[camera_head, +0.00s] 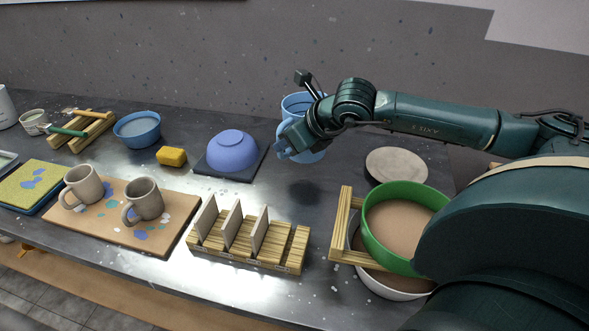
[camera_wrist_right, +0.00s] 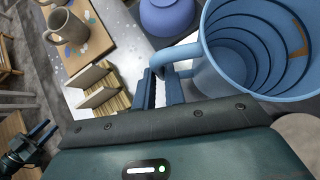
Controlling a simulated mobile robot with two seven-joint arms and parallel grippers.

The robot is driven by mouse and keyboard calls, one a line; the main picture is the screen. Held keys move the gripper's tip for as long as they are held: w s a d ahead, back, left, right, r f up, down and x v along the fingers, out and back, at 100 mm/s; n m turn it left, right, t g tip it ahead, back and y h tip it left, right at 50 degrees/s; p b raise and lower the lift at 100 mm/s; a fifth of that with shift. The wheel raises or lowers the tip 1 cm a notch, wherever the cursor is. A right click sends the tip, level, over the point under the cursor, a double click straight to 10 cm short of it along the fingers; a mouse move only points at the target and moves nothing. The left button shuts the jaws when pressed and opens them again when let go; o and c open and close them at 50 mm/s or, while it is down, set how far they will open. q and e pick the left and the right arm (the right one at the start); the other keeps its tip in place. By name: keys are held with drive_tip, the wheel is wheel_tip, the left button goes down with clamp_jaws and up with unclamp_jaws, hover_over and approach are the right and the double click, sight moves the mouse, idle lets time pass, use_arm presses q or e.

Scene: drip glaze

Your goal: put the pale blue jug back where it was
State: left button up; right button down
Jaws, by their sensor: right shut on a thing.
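The pale blue jug (camera_head: 297,104) is in the air above the back of the table in the head view, with a dark shadow on the table below it. My right gripper (camera_head: 284,149) is shut on its handle. In the right wrist view the jug (camera_wrist_right: 222,48) fills the upper right; I look into its ribbed inside, and the fingers (camera_wrist_right: 161,90) close on the handle. The wrist hides part of the jug in the head view. My left gripper (camera_wrist_right: 42,132) shows small at the lower left of the wrist view, fingers apart and empty.
A blue upturned bowl (camera_head: 232,148) on a dark tile stands left of the jug. A round grey disc (camera_head: 396,165) lies to its right. A wooden rack (camera_head: 248,248) and a green-rimmed sieve (camera_head: 374,238) are in front. The table between is clear.

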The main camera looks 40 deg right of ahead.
wheel_tip(320, 180, down, 3)
drive_tip(key=shift+r, duration=0.1)
use_arm(q)
drive_tip(key=shift+a+f+p, duration=0.15)
drive_tip(key=shift+a+p, duration=0.1)
drive_tip(key=shift+p, duration=0.15)
use_arm(e)
wheel_tip(320, 180, down, 4)
drive_tip(key=shift+w+f, duration=0.1)
drive_tip(key=shift+f, duration=0.15)
drive_tip(key=shift+f+b, duration=0.2)
drive_tip(key=shift+b, duration=0.15)
use_arm(q)
drive_tip(key=shift+w+d+r, duration=0.15)
drive_tip(key=shift+r, duration=0.15)
use_arm(e)
drive_tip(key=c, duration=1.5)
unclamp_jaws()
drive_tip(key=shift+r, duration=0.1)
use_arm(q)
drive_tip(key=shift+r, duration=0.1)
use_arm(e)
drive_tip(key=shift+r, duration=0.15)
